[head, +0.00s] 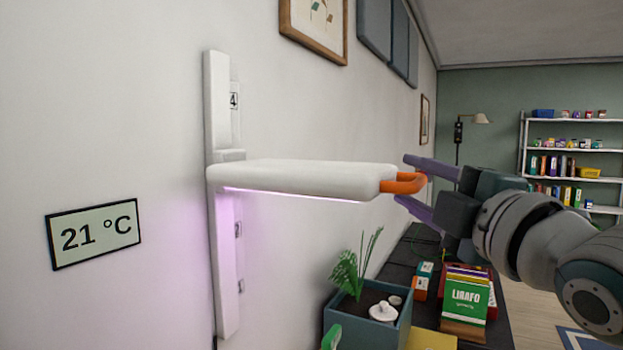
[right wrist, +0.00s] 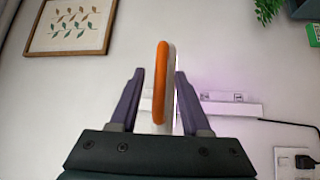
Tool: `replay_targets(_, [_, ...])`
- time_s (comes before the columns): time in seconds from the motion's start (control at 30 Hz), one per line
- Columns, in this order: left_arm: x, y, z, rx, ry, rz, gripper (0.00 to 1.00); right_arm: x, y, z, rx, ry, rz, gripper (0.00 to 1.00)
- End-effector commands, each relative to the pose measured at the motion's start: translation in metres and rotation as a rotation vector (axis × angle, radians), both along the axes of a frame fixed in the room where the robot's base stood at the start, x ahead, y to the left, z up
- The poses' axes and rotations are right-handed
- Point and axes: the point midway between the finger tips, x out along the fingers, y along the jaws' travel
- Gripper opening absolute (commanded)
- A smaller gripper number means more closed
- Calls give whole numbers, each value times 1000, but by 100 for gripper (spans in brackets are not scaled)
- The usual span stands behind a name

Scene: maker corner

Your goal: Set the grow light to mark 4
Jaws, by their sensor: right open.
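The grow light is a white flat panel (head: 290,177), lit purple underneath, on a white vertical wall rail (head: 222,285). Its bracket sits below the label "4" (head: 234,101), with smaller label plates lower on the rail that I cannot read. An orange handle (head: 408,186) is on the panel's front end. My right gripper (head: 406,179) is open, with its purple fingers around the handle. In the right wrist view the handle (right wrist: 161,85) stands between the fingers (right wrist: 160,75), with a gap on each side. My left gripper is not in view.
Below the light, a dark table (head: 488,336) holds a blue-grey planter (head: 370,333) with a green plant (head: 350,272), and a green box marked LIRAFO (head: 465,308). A "21 °C" display (head: 95,233) hangs on the wall at left. Framed pictures (head: 318,25) hang above.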

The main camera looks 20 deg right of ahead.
Motion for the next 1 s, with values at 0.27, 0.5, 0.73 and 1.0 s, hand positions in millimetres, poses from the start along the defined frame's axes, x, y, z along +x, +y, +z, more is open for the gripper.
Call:
replay_targets(0.27, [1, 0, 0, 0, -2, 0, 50, 0, 0, 0, 0, 0, 0, 22])
replay_targets(0.5, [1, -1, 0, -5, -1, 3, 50, 0, 0, 0, 0, 0, 0, 0])
replay_targets(0.73, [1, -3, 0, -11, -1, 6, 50, -1, 0, 0, 0, 0, 0, 0])
replay_targets(1.0, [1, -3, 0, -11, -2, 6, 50, -1, 0, 0, 0, 0, 0, 0])
